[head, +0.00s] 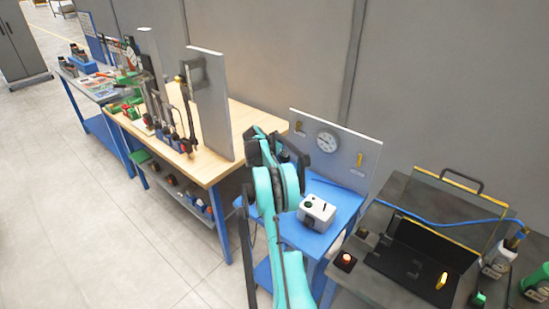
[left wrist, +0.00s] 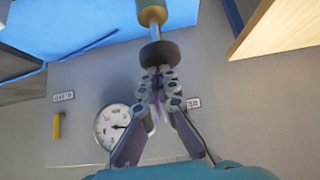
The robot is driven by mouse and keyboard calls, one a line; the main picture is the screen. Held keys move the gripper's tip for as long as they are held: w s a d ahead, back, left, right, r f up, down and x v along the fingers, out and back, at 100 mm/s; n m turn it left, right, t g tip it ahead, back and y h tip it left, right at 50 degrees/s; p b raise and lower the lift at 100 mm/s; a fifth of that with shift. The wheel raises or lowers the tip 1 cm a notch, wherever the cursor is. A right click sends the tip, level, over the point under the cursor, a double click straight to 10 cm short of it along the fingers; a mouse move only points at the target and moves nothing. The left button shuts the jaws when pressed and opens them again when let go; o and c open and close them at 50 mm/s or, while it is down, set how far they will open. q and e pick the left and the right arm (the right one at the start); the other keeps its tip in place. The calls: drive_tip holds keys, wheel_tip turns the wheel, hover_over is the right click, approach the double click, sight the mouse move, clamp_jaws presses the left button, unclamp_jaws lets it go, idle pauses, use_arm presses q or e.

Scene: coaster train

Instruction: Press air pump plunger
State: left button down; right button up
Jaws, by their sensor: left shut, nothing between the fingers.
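In the head view my left gripper (head: 264,150) is over the far left part of the blue stand (head: 340,205), and the arm hides the plunger there. A grey panel with a round gauge (head: 327,141) stands behind; the gauge (left wrist: 115,127) also shows in the wrist view. My right gripper is not in view.
A white box (head: 317,212) sits on the blue stand beside my arm. A wooden workbench (head: 200,165) with an upright board (head: 211,105) is to the left. A dark bench with an open case (head: 425,250) and a blue hose (head: 440,219) is to the right.

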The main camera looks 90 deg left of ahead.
use_arm(q)
drive_tip(key=v, duration=1)
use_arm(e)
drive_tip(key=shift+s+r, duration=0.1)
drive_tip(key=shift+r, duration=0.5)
use_arm(q)
drive_tip(key=shift+s+r, duration=0.15)
drive_tip(key=shift+s, duration=0.05)
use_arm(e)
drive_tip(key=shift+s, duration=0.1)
use_arm(q)
drive_tip(key=shift+w, duration=0.1)
idle(0.3)
wheel_tip(320, 180, up, 5)
drive_tip(key=shift+r, duration=0.2)
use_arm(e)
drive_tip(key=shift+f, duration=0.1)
use_arm(q)
drive_tip(key=shift+a, duration=0.1)
